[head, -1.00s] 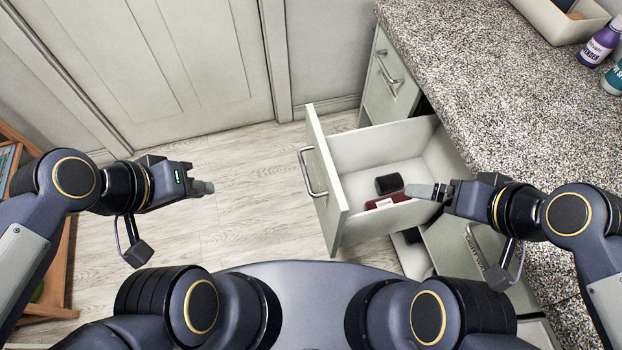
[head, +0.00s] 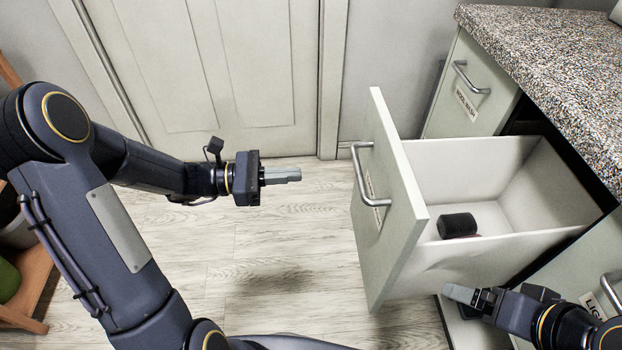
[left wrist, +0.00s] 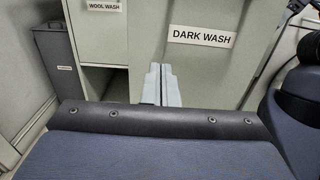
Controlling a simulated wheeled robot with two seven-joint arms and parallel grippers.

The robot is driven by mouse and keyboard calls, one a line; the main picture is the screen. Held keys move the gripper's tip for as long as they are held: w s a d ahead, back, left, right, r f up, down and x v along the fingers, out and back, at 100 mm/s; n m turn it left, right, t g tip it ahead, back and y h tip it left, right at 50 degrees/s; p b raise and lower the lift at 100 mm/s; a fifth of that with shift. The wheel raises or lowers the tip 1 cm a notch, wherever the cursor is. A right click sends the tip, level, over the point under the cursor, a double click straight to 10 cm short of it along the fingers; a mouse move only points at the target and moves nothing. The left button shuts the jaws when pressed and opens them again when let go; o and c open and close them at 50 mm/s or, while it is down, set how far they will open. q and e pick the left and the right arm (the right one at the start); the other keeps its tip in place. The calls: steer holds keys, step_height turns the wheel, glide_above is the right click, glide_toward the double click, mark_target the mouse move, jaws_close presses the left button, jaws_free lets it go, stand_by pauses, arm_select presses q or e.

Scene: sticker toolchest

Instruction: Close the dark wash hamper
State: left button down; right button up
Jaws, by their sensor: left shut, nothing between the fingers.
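The dark wash hamper is a pulled-out drawer with a pale green front (head: 400,230), a metal bar handle (head: 366,180) and white inner walls. Its DARK WASH label (left wrist: 203,37) reads clearly in the left wrist view. A black rolled item (head: 457,225) lies inside; the near wall hides part of the floor. My left gripper (head: 284,175) is shut and empty, left of the handle with a gap between them. Its fingers (left wrist: 160,84) point toward the front in the left wrist view. My right gripper (head: 460,294) looks shut, low beside the drawer's near side.
A closed WOOL WASH drawer (head: 465,90) sits beyond the open one, under the speckled countertop (head: 560,60). Another labelled front with a handle (head: 610,290) is at the lower right. Wood floor (head: 290,230) is clear left of the drawer. A wooden shelf (head: 30,285) stands at far left.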

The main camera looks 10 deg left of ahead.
mark_target(365, 171)
arm_select(q)
steer(key=b+x, duration=0.3)
steer(key=x, duration=0.9)
steer(key=shift+d, duration=0.35)
arm_select(e)
step_height(365, 171, down, 4)
steer(key=shift+r, duration=0.2)
